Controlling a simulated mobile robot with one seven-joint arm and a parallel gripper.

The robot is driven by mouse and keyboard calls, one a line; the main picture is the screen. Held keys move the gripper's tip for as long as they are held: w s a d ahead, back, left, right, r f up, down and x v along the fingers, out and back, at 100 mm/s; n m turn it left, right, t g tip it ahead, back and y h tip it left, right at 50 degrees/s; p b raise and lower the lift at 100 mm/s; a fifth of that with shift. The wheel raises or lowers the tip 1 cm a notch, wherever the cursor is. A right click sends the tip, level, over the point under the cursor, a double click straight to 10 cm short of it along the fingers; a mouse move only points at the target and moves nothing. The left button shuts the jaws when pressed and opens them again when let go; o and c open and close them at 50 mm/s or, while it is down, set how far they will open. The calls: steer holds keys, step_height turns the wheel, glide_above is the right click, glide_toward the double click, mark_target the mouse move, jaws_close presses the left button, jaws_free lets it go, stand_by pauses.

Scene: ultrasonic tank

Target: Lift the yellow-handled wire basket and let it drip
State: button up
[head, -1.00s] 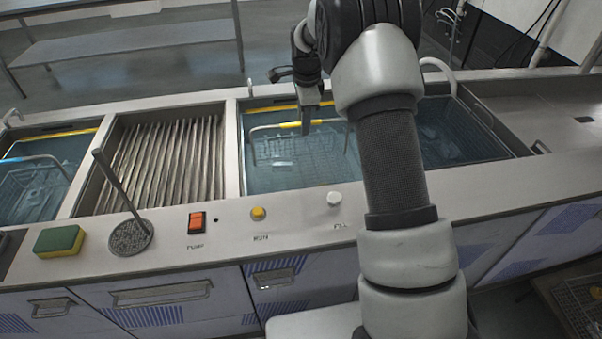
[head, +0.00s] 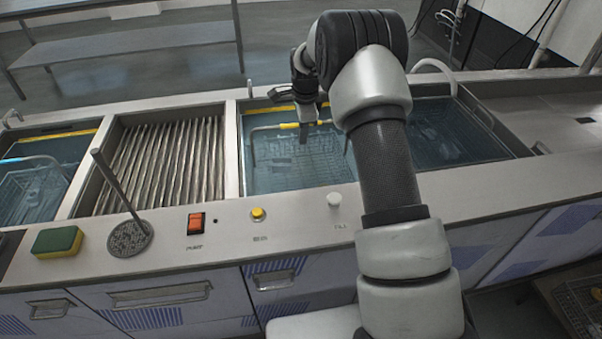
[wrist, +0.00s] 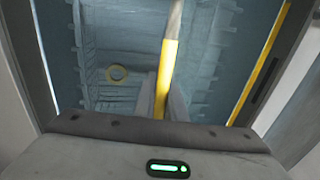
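The wire basket (head: 318,160) sits in the water of the middle tank (head: 262,182). Its raised handle has a yellow grip (head: 288,126). In the head view my gripper (head: 303,134) is down at this grip, with the fingers reaching to its level. In the wrist view the yellow grip (wrist: 166,78) runs up the picture between the grey fingers (wrist: 165,100), and the basket (wrist: 112,55) shows below in the water. I cannot tell whether the fingers press on the grip. A small yellow ring (wrist: 117,73) shows inside the basket.
A ribbed drain rack (head: 160,160) lies left of the middle tank.

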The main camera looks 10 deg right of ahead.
steer(key=shift+w+r, duration=0.1)
steer(key=shift+r, duration=0.2)
jaws_close()
step_height(320, 180, up, 22)
steer(key=p, duration=1.1)
steer(key=shift+r, duration=0.2)
stand_by(5.1)
